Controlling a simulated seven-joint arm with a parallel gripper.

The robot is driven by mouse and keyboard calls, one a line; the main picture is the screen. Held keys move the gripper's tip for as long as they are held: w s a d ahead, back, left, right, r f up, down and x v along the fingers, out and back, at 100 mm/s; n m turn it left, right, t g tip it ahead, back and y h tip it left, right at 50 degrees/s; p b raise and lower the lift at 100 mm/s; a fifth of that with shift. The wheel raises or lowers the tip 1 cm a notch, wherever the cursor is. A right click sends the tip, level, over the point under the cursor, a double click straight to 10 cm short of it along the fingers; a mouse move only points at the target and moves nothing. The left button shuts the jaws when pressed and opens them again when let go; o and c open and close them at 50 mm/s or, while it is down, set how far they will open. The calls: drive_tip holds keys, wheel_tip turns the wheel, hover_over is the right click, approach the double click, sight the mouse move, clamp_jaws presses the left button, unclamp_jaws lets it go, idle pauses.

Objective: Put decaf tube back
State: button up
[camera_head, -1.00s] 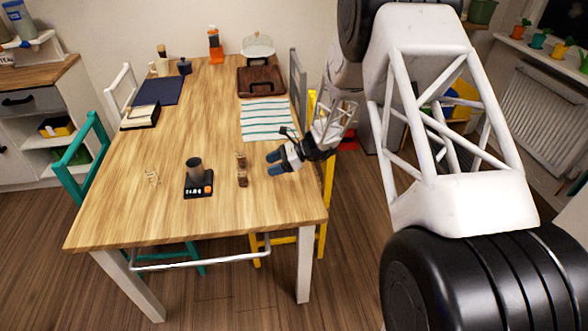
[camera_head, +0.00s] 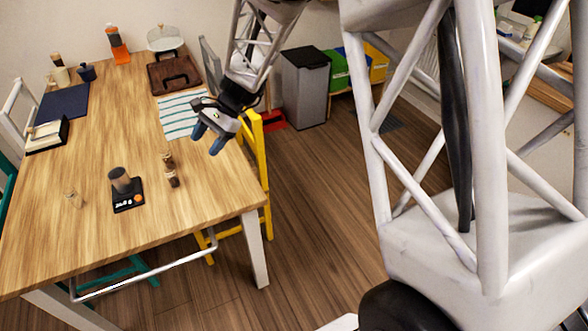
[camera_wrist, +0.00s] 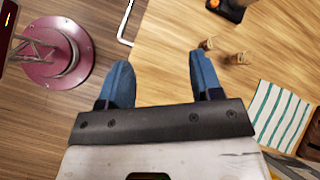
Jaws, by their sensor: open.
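Two small tubes with brown contents stand close together on the wooden table, a rear tube (camera_head: 168,160) and a front tube (camera_head: 173,180). Both also show in the wrist view, one near the right fingertip (camera_wrist: 207,43) and one farther right (camera_wrist: 237,58). No label is legible, so I cannot tell which is decaf. My gripper (camera_head: 207,138) is open and empty, above and to the right of the tubes near the table's right edge. Its blue fingers (camera_wrist: 160,68) are spread in the wrist view, with floor and table edge between them.
A black scale (camera_head: 128,201) carrying a dark cup (camera_head: 120,179) stands left of the tubes. A small clear glass item (camera_head: 74,198) is farther left. A striped cloth (camera_head: 182,112) and brown tray (camera_head: 174,74) lie behind. A yellow chair (camera_head: 257,150) stands at the right edge.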

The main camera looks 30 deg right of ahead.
drive_tip(key=s+d+r+n+t+h, duration=0.1)
drive_tip(key=s+d+r+n+h, duration=0.2)
drive_tip(key=s, duration=0.7)
drive_tip(key=s+d+r+n+t+h, duration=0.1)
drive_tip(key=s+d+r+n+h, duration=0.2)
drive_tip(key=s, duration=0.8)
drive_tip(key=s+d+r+n+t+h, duration=0.2)
drive_tip(key=s+d+r+n+h, duration=0.1)
drive_tip(key=s+r, duration=0.4)
drive_tip(key=shift+s+d+n, duration=0.45)
drive_tip(key=shift+s+n, duration=0.45)
drive_tip(key=shift+s, duration=0.95)
drive_tip(key=shift+r, duration=0.1)
